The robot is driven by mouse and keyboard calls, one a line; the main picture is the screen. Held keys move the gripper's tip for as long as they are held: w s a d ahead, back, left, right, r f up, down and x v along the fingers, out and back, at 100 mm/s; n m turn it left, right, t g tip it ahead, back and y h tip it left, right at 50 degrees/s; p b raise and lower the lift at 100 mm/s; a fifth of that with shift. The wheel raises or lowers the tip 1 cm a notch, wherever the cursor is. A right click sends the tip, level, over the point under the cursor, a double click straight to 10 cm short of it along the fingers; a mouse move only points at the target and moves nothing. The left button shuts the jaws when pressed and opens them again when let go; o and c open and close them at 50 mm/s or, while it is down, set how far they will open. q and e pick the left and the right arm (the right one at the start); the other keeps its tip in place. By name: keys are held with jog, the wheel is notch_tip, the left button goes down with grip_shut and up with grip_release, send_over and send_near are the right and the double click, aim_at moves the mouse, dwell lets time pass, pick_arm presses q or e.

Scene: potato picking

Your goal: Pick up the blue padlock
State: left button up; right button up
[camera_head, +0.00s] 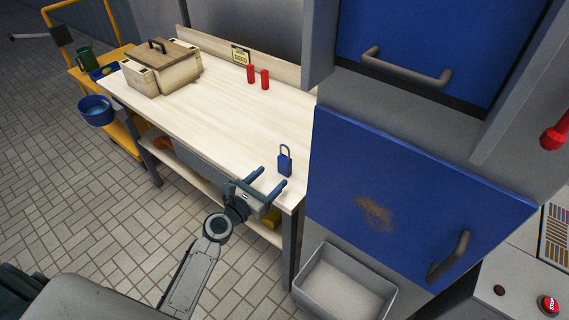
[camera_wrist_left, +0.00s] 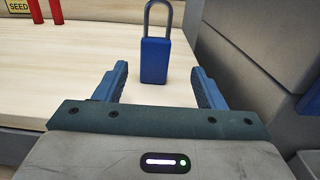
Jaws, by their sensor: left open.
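The blue padlock (camera_head: 285,162) stands upright on the wooden table (camera_head: 226,117), near its front right corner, with its grey shackle up. In the left wrist view the padlock (camera_wrist_left: 155,60) stands just beyond the fingertips, roughly midway between them. My left gripper (camera_head: 269,179) is at the table's front edge, its two fingers apart and pointing at the padlock. In the left wrist view the gripper (camera_wrist_left: 160,78) is open and nothing is between its fingers. My right gripper is not in view.
Two red cylinders (camera_head: 258,78) stand near the table's back by a SEED sign (camera_head: 241,55). A wooden box (camera_head: 162,69) sits at the far left. A blue-doored cabinet (camera_head: 400,190) rises close to the padlock's right. A grey bin (camera_head: 345,284) is below.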

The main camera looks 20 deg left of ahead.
aim_at(282, 163)
pick_arm(q)
jog(key=x, duration=0.3)
jog(key=shift+w, duration=0.15)
jog(key=x, duration=0.3)
jog(key=p+x, duration=0.1)
jog(key=x, duration=0.1)
jog(key=shift+w+a+r, duration=0.2)
jog(key=shift+r, duration=0.05)
jog(key=c, duration=1.1)
notch_tip(282, 163, up, 9)
jog(key=p, duration=0.4)
jog(key=shift+s+r, duration=0.1)
jog(key=shift+r, duration=0.05)
jog(key=shift+r+p, duration=0.35)
jog(key=s+r+n+y, duration=0.1)
jog(key=s+y, duration=0.1)
jog(key=s, duration=0.4)
jog(key=s+r+n+y, duration=0.1)
jog(key=s+y, duration=0.1)
jog(key=s, duration=0.5)
jog(key=s+a+r+n+t+y, duration=0.1)
jog(key=s, duration=0.6)
jog(key=shift+r+n+y, duration=0.3)
jog(key=shift+n+y, duration=0.1)
